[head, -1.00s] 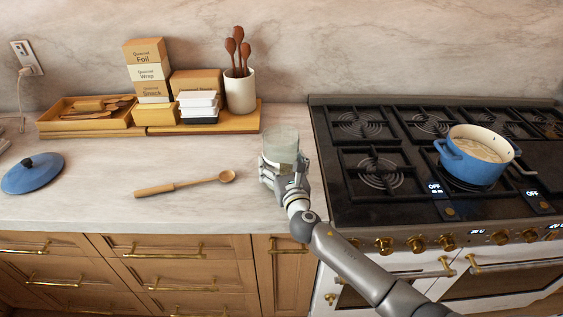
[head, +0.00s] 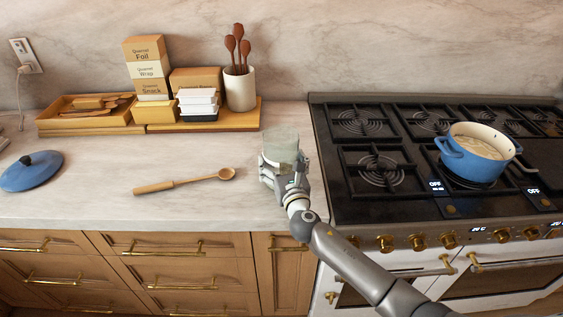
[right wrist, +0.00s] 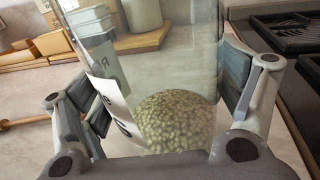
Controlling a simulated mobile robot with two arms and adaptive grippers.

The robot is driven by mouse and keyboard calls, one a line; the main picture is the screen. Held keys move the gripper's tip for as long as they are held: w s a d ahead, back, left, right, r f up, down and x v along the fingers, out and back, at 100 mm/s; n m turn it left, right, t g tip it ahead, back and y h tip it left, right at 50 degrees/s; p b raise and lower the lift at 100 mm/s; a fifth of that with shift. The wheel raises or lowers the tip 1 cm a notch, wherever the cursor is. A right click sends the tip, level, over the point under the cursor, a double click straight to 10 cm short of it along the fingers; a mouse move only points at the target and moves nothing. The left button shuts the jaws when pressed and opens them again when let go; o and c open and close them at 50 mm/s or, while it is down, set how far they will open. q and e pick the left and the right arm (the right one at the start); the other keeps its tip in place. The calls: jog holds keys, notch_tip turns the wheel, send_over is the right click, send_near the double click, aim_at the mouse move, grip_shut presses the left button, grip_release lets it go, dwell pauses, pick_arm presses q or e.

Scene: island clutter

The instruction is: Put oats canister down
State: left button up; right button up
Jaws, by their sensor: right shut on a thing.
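The oats canister (head: 281,145) is a clear glass jar with a pale label. It is upright over the counter, just left of the stove. In the right wrist view the canister (right wrist: 178,118) shows pale grains low inside it. My right gripper (head: 284,170) has its fingers on both sides of the canister and is shut on it. The same gripper (right wrist: 165,95) frames the jar in the wrist view. The canister's base is hidden, so I cannot tell whether it touches the counter (head: 80,205). My left gripper is not in view.
A wooden spoon (head: 185,182) lies left of the canister. A blue lid (head: 32,172) is at far left. A wooden tray (head: 255,118) with boxes and a white utensil crock (head: 240,90) stands behind. The stove (head: 375,215) carries a blue pot (head: 470,165).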

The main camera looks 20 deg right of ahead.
jog(key=shift+f, duration=0.15)
jog(key=o, duration=1)
jog(key=shift+s, duration=0.15)
jog(key=s, duration=1.1)
jog(key=shift+s+a, duration=0.35)
jog(key=shift+a, duration=0.05)
